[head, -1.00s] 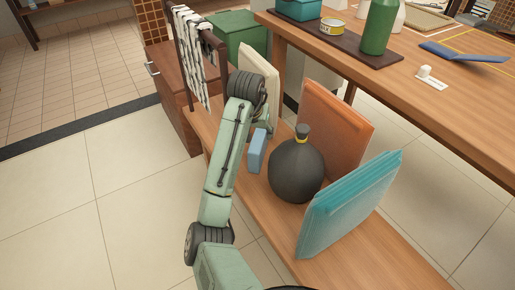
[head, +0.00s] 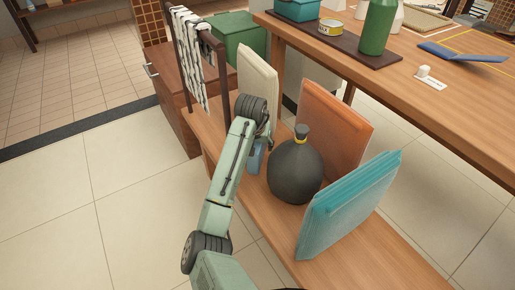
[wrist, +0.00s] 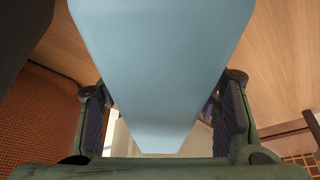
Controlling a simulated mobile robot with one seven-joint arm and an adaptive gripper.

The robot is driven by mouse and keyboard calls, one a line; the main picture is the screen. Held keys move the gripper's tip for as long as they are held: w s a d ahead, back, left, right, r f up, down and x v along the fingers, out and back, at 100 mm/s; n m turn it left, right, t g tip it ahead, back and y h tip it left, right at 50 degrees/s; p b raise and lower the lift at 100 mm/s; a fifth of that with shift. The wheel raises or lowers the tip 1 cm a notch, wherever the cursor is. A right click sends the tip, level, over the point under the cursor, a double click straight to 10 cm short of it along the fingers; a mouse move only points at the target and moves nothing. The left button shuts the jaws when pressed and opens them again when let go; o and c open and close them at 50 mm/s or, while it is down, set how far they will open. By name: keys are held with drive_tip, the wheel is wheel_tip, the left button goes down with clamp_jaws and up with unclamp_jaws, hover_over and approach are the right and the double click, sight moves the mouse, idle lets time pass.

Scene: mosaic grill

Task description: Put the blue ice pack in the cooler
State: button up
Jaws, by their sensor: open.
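The blue ice pack (head: 255,161) is a small flat block standing on the low wooden shelf, left of a dark round bottle. My arm's wrist hides its upper part in the head view. In the wrist view the ice pack (wrist: 160,60) fills the middle, between the two fingers of my gripper (wrist: 162,100). The gripper is open, with its fingers on either side of the pack; finger contact cannot be told. A green box (head: 238,36) stands at the back beyond the shelf; it may be the cooler, but its inside is not visible.
The dark bottle (head: 296,172) stands close to the pack. Behind are an orange panel (head: 336,125) and a cream panel (head: 258,82); a teal panel (head: 348,205) stands in front. A rack with a towel (head: 190,50) and the table edge (head: 400,125) flank the shelf. The left floor is clear.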

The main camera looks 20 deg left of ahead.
drive_tip(key=shift+f, duration=0.25)
idle(0.4)
clamp_jaws()
idle(0.7)
drive_tip(key=shift+r, duration=0.1)
